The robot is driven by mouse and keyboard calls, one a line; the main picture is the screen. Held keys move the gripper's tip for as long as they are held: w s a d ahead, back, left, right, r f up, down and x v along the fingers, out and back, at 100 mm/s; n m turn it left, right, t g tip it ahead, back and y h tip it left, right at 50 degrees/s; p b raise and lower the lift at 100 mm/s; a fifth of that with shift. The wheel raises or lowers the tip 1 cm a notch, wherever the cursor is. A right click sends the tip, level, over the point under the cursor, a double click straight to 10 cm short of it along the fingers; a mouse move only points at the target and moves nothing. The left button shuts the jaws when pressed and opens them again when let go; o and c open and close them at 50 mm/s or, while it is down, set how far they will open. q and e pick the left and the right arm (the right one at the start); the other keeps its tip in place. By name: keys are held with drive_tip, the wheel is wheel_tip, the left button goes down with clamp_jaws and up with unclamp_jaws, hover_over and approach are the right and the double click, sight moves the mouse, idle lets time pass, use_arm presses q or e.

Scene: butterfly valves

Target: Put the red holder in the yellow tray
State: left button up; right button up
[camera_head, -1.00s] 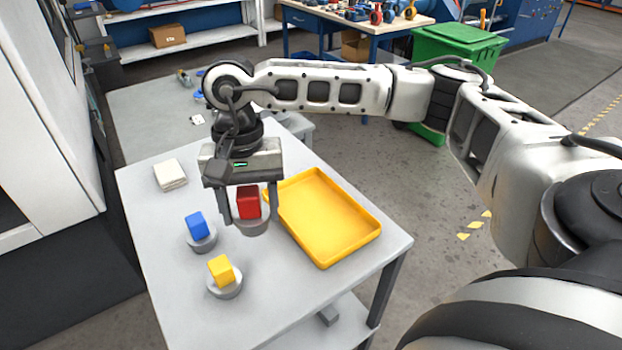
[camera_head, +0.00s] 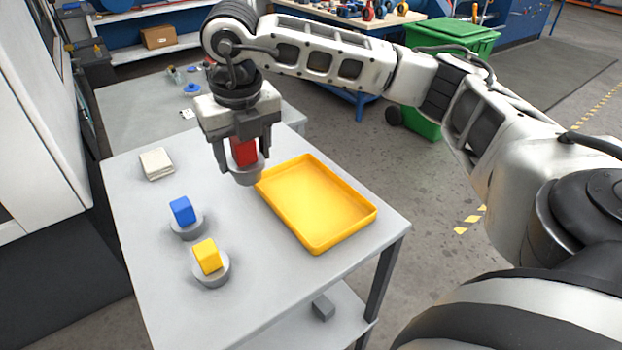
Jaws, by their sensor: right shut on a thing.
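The red holder (camera_head: 244,151) is a red block on a round grey base. My right gripper (camera_head: 244,165) is shut on it, with a finger on each side. The holder looks raised above the table, just left of the yellow tray's far-left corner. The yellow tray (camera_head: 316,205) is a shallow, empty rectangle with a low rim on the right half of the table. My left gripper is out of view.
A blue holder (camera_head: 182,211) and a yellow holder (camera_head: 207,256) stand on the grey table (camera_head: 160,300) at the left. A whitish folded stack (camera_head: 156,163) lies at the far left. A green bin (camera_head: 450,38) stands on the floor behind.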

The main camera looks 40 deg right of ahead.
drive_tip(key=m, duration=0.3)
drive_tip(key=w+m, duration=0.1)
drive_tip(key=m, duration=0.1)
drive_tip(key=shift+d+r+m+h+b, duration=0.1)
drive_tip(key=shift+d+m+h+b, duration=0.2)
drive_tip(key=shift+d+h+b, duration=0.1)
drive_tip(key=m, duration=0.3)
drive_tip(key=shift+w+d+g, duration=0.15)
drive_tip(key=shift+d+g, duration=0.1)
drive_tip(key=shift+g, duration=0.15)
drive_tip(key=m, duration=0.3)
drive_tip(key=m+b, duration=0.1)
drive_tip(key=shift+w+d+r+g+h, duration=0.15)
drive_tip(key=shift+w+d+g+h, duration=0.05)
drive_tip(key=shift+d+g+h, duration=0.15)
drive_tip(key=m, duration=0.4)
drive_tip(key=b, duration=0.2)
approach(326, 193)
drive_tip(key=shift+w+d+g, duration=0.15)
drive_tip(key=shift+w+g, duration=0.1)
drive_tip(key=shift+w, duration=0.05)
drive_tip(key=f, duration=0.3)
drive_tip(key=shift+s+d+f+p, duration=0.1)
drive_tip(key=shift+s+d+p, duration=0.05)
drive_tip(key=shift+d+p, duration=0.2)
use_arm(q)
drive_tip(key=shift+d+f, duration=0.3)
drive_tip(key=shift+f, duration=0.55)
use_arm(e)
drive_tip(key=shift+f, duration=0.45)
